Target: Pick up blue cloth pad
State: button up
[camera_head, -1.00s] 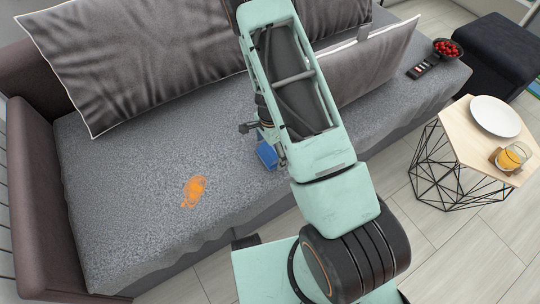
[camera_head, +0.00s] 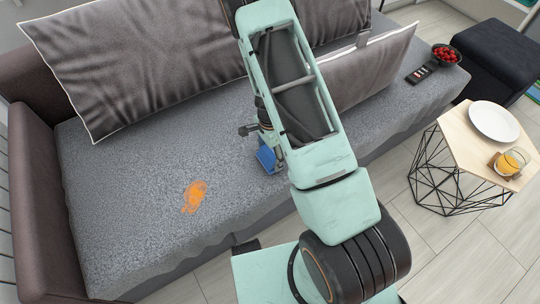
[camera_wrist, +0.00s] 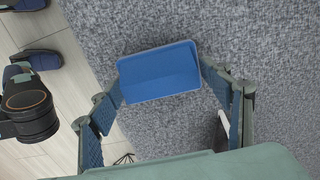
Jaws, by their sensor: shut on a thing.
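The blue cloth pad (camera_head: 266,160) shows over the front part of the grey sofa seat, partly hidden by my arm in the head view. In the wrist view the pad (camera_wrist: 160,72) is a blue block lying between the two fingers of my gripper (camera_wrist: 160,78). The fingers press on its left and right ends, so the gripper is shut on it. I cannot tell whether the pad touches the seat. In the head view my gripper is mostly behind my arm.
An orange stain (camera_head: 194,196) marks the sofa seat (camera_head: 130,190) left of the pad. Cushions (camera_head: 130,60) lean along the back. A remote (camera_head: 418,74) and a bowl of red fruit (camera_head: 446,55) are at the right end. A side table (camera_head: 463,130) holds a plate and a glass.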

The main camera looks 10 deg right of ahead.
jog(key=s+r, duration=0.1)
jog(key=r, duration=0.1)
jog(key=s+d+r+p, duration=0.1)
jog(key=r, duration=0.2)
jog(key=s+d+r+p, duration=0.1)
jog(key=r, duration=0.1)
jog(key=shift+s+d+r, duration=0.15)
jog(key=shift+s, duration=0.2)
jog(key=s+d+r, duration=0.1)
jog(key=s, duration=0.1)
jog(key=s+d+r, duration=0.2)
jog(key=s, duration=0.1)
jog(key=s+d+r, duration=0.1)
jog(key=s+d, duration=0.1)
jog(key=s, duration=0.1)
jog(key=shift+s+r, duration=0.15)
jog(key=c, duration=0.6)
jog(key=shift+c, duration=0.2)
